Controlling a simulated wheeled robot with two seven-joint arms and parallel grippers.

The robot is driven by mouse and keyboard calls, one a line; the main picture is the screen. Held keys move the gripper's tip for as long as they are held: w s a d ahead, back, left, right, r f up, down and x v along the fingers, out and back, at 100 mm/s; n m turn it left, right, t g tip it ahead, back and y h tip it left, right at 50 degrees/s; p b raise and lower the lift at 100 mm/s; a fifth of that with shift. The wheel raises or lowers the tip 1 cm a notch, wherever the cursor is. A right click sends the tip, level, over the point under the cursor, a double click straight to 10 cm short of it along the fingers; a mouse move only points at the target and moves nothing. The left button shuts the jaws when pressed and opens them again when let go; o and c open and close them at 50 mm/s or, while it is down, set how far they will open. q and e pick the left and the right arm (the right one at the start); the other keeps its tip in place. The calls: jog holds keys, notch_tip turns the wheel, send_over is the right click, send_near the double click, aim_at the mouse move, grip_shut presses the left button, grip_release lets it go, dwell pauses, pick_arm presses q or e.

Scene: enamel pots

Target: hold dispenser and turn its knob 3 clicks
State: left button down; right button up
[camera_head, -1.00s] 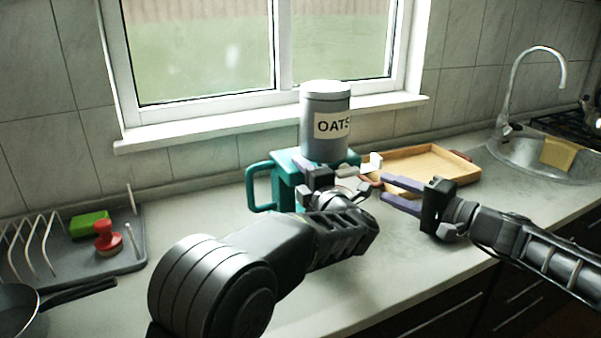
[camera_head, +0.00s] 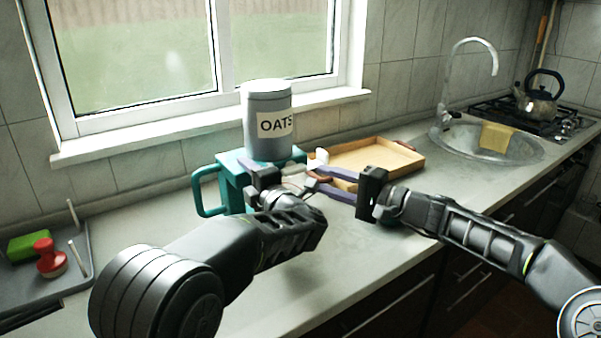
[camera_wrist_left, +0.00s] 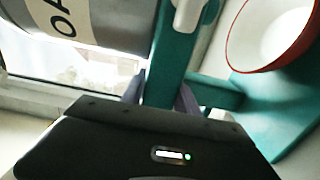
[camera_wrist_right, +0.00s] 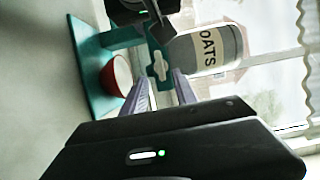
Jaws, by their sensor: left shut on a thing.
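The dispenser is a grey canister (camera_head: 267,122) labelled OATS on a teal stand (camera_head: 232,180) with a side handle. It stands upright on the counter. The pale knob (camera_wrist_right: 160,65) is on the stand below the canister and also shows in the left wrist view (camera_wrist_left: 187,14). A red bowl (camera_wrist_left: 268,36) with a white inside sits on the teal base. My left gripper (camera_wrist_left: 162,92) is shut on the stand's teal upright; the arm partly hides it in the head view. My right gripper (camera_wrist_right: 158,90) is open and empty, its fingers pointing at the knob, apart from it.
A wooden tray (camera_head: 405,160) lies behind my right gripper. The sink (camera_head: 470,150) with a yellow cloth and a kettle (camera_head: 540,95) are further right. The front counter is mostly clear.

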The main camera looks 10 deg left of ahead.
aim_at(299, 172)
jog(key=x, duration=0.7)
jog(key=shift+w+a, duration=0.1)
jog(key=shift+a, duration=0.1)
jog(key=shift+c, duration=0.5)
grip_shut()
